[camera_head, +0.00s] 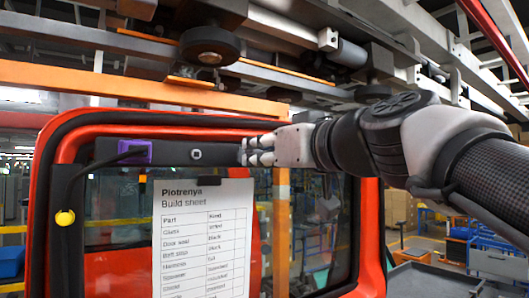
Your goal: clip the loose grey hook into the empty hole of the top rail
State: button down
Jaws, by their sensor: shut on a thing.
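The top rail (172,153) is a dark grey bar across the top of the red door frame. A small square opening with a light rim (196,154) shows in it, and nothing sticks out of it. My gripper (258,150) is at the right of this opening, its pale fingers pointing left in front of the rail. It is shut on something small. A small grey piece (243,152) shows at the fingertips and seems to be the grey hook; its shape is mostly hidden. Whether it touches the rail I cannot tell.
A purple clip (135,151) holds a black cable on the rail's left. A yellow clip (64,218) sits on the left upright. A paper build sheet (203,240) hangs below the opening. An orange beam (130,88) and dark rollers (210,46) are overhead.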

jog(key=shift+x, duration=0.85)
jog(key=shift+r, duration=0.1)
dwell(0.5)
jog(key=c, duration=1.4)
grip_release()
jog(key=v, duration=1.2)
notch_tip(320, 180, up, 10)
jog(key=shift+w+a, duration=0.15)
jog(key=shift+w, duration=0.2)
